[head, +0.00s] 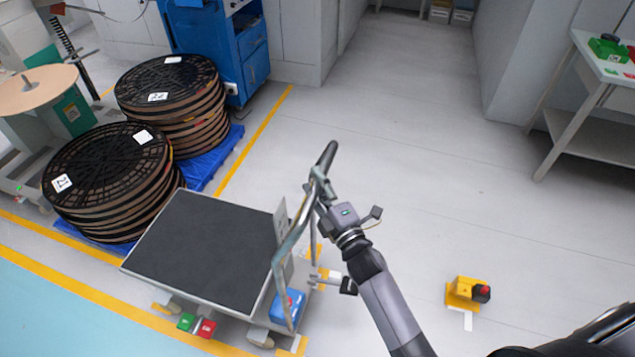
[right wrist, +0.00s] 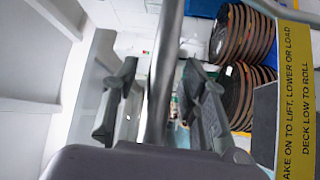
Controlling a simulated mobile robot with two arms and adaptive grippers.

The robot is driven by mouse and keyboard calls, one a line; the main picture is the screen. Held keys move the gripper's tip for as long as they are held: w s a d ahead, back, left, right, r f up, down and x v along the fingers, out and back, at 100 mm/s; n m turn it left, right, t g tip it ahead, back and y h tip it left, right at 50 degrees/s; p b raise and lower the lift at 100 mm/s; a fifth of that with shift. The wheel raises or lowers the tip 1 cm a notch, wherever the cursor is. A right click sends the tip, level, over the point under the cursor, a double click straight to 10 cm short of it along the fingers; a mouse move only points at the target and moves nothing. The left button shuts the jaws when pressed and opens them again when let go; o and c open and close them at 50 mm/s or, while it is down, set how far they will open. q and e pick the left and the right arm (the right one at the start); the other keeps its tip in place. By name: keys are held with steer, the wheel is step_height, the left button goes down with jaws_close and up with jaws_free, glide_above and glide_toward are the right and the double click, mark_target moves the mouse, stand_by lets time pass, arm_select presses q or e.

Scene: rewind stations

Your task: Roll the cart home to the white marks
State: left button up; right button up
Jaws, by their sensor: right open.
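The cart (head: 205,250) is a low platform with a dark mat and a grey tubular push handle (head: 290,245) at its right end. My right gripper (head: 322,190) is at the upper part of this handle. In the right wrist view its two fingers (right wrist: 160,105) stand apart, with the grey handle bar (right wrist: 160,65) running between them. I cannot tell whether either finger touches the bar. White marks (head: 467,321) show on the floor by a yellow block, and others (head: 296,346) lie near the cart's right end. My left gripper is not in view.
Stacks of black-topped reels (head: 110,170) stand on blue pallets left of the cart. A yellow block with a red-topped part (head: 465,292) sits on the floor at right. A workbench (head: 600,110) stands at far right. The grey floor beyond the handle is clear.

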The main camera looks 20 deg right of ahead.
steer(key=shift+c, duration=0.5)
jaws_close()
stand_by(0.3)
